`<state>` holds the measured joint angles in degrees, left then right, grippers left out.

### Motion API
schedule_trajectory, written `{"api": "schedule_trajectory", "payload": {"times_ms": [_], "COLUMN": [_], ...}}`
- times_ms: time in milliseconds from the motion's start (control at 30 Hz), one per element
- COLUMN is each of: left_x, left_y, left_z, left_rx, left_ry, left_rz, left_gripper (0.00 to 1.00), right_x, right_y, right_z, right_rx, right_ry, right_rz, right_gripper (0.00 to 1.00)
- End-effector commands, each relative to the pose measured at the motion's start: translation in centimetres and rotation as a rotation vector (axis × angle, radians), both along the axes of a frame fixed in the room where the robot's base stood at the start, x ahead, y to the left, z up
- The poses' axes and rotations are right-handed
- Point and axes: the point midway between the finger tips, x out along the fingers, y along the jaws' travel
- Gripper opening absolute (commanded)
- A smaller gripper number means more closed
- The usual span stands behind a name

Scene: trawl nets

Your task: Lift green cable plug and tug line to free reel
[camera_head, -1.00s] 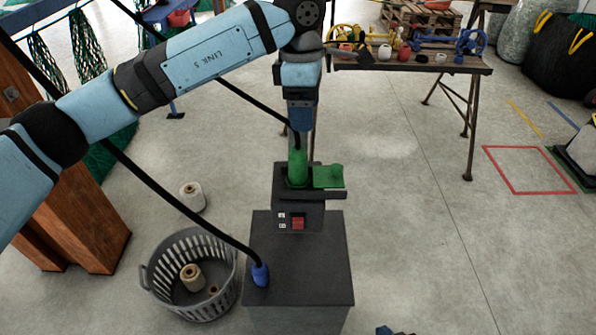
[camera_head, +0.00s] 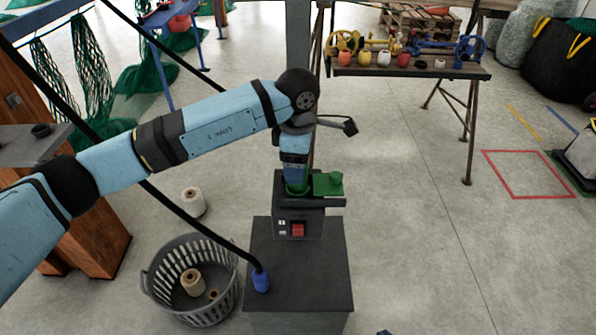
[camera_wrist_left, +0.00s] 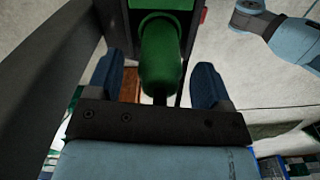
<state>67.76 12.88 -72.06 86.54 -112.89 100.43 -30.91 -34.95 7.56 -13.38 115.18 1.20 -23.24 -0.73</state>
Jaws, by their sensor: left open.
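The green cable plug (camera_head: 296,189) stands in the green-rimmed socket on the dark box (camera_head: 318,218), mostly hidden behind my gripper in the head view. My left gripper (camera_head: 295,178) is pointing down over it. In the left wrist view the green plug (camera_wrist_left: 160,58) lies between the two blue fingers of my open left gripper (camera_wrist_left: 155,78), with a gap on both sides. A green flap (camera_head: 328,184) stands open beside the socket.
A blue plug (camera_head: 261,281) with a black cable stands on the dark pedestal (camera_head: 325,280). A red switch (camera_head: 298,230) is on the box front. A grey basket (camera_head: 165,268) with spools is at left. A reel bench (camera_head: 400,70) stands behind.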

Motion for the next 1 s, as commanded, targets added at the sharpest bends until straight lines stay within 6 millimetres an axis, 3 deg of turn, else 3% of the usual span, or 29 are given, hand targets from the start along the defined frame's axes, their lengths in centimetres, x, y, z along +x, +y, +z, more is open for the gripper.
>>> {"api": "schedule_trajectory", "payload": {"times_ms": [133,367,667,1000], "left_x": [-0.02,0.01,0.02,0.06], "left_y": [-0.02,-0.02,-0.02,-0.03], "left_z": [-1.33,-1.54,-1.51,-1.06], "left_rx": [0.000,0.000,0.000,0.000], "left_ry": [0.000,-0.001,-0.001,-0.002], "left_rz": [0.000,0.000,0.000,0.000], "left_gripper": [0.74,0.74,0.07,0.06], "right_x": [-0.04,-0.13,-0.18,-0.20], "right_y": [-0.04,-0.06,-0.04,-0.01], "right_z": [0.19,0.02,-0.02,-0.09], "right_rx": [-0.001,-0.003,-0.003,-0.003], "right_ry": [-0.005,-0.002,0.001,0.002], "right_rz": [0.002,0.002,0.003,0.003], "right_gripper": [0.00,0.00,0.00,0.00]}}
